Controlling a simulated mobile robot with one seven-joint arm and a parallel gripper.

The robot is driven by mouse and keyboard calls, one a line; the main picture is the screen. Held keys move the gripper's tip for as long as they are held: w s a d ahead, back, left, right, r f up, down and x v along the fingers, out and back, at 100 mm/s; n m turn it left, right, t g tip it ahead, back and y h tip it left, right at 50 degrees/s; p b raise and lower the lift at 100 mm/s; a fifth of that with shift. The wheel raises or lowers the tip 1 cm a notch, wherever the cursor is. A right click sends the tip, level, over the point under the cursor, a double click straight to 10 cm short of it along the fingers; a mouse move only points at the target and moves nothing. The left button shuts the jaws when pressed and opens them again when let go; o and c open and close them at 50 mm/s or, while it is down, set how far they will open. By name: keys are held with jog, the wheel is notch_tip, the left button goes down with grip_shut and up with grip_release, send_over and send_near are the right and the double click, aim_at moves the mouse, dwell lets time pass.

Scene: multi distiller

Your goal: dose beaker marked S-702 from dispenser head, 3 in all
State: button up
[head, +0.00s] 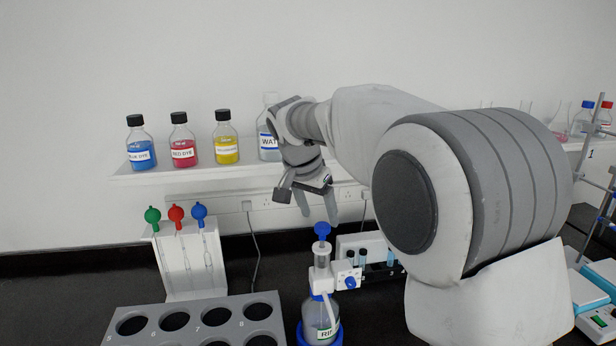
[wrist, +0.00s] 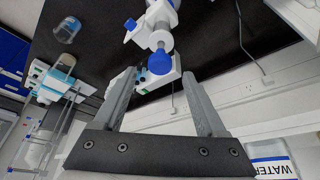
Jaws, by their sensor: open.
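The dispenser head (head: 322,258) sits on a bottle (head: 320,318) whose label is partly cut off, reading "RIN". It has a blue knob (head: 322,229) on top and a blue side knob. My gripper (head: 319,212) is open and empty, pointing down just above the blue knob. In the wrist view the blue knob (wrist: 160,62) shows between the fingertips of my gripper (wrist: 159,75), not visibly touched. A small clear vessel (wrist: 67,29) stands on the dark bench there; I cannot read any S-702 mark on it.
A grey rack (head: 190,325) with numbered holes and a white stand (head: 184,262) with coloured-bulb pipettes are left. A wall shelf (head: 190,172) holds dye bottles and a WATER bottle (head: 268,146).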

jog(key=v, duration=1.4)
jog(key=shift+s, duration=0.1)
